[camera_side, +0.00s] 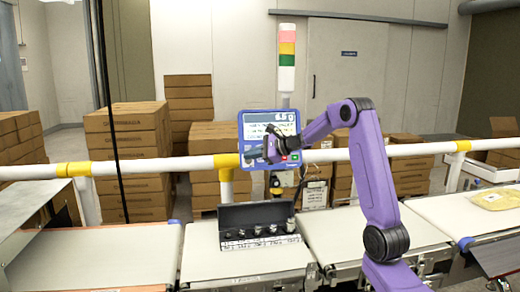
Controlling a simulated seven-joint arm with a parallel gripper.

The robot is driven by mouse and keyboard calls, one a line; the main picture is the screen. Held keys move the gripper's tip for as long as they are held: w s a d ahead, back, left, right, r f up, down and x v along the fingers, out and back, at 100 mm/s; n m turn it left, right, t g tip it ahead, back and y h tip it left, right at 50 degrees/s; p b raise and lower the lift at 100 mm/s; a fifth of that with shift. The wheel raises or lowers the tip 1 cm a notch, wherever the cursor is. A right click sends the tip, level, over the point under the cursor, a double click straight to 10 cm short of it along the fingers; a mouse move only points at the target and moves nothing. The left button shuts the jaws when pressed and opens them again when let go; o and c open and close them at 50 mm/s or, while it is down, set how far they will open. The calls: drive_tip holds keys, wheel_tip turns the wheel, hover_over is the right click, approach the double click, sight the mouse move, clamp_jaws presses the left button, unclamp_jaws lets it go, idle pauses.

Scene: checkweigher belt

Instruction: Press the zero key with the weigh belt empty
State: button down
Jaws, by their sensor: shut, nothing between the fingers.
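The blue weighing terminal (268,121) stands behind the belts, its lit display showing a small gram reading that looks like 6.5 g or 0.5 g. My gripper (254,156) is shut and empty in front of the terminal's lower key area. It covers some keys, so I cannot pick out the zero key or tell whether the fingertips touch it. A red key shows just right of the gripper. The middle belt (215,262) looks like the weigh belt. An open black case (258,215) with several metal weights appears to stand on its back part.
A white and yellow guard rail (130,166) runs behind the belts. A left belt (110,258) and a right belt (370,228) are bare. A yellowish packet (496,200) lies at far right. Stacked cartons (125,140) and a signal tower (287,60) stand behind.

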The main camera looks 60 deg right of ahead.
drive_tip(key=s+d+m+t+h, duration=0.1)
drive_tip(key=d+m+h, duration=0.1)
drive_tip(key=d, duration=0.7)
drive_tip(key=shift+s+r+m+h, duration=0.2)
drive_tip(key=shift+r+m+h, duration=0.25)
drive_tip(key=shift+m, duration=0.35)
drive_tip(key=shift+d, duration=0.1)
drive_tip(key=w+d+f, duration=0.2)
drive_tip(key=w+d, duration=0.4)
drive_tip(key=shift+f, duration=0.25)
drive_tip(key=shift+w, duration=0.1)
idle(1.2)
drive_tip(key=shift+w+d+f, duration=0.1)
drive_tip(key=shift+w+d, duration=0.1)
drive_tip(key=shift+w+d+f, duration=0.1)
drive_tip(key=shift+w+d, duration=0.15)
drive_tip(key=shift+d, duration=0.05)
idle(0.9)
idle(0.3)
drive_tip(key=shift+s+a+r, duration=0.2)
drive_tip(key=shift+s+a, duration=0.35)
drive_tip(key=shift+s, duration=0.05)
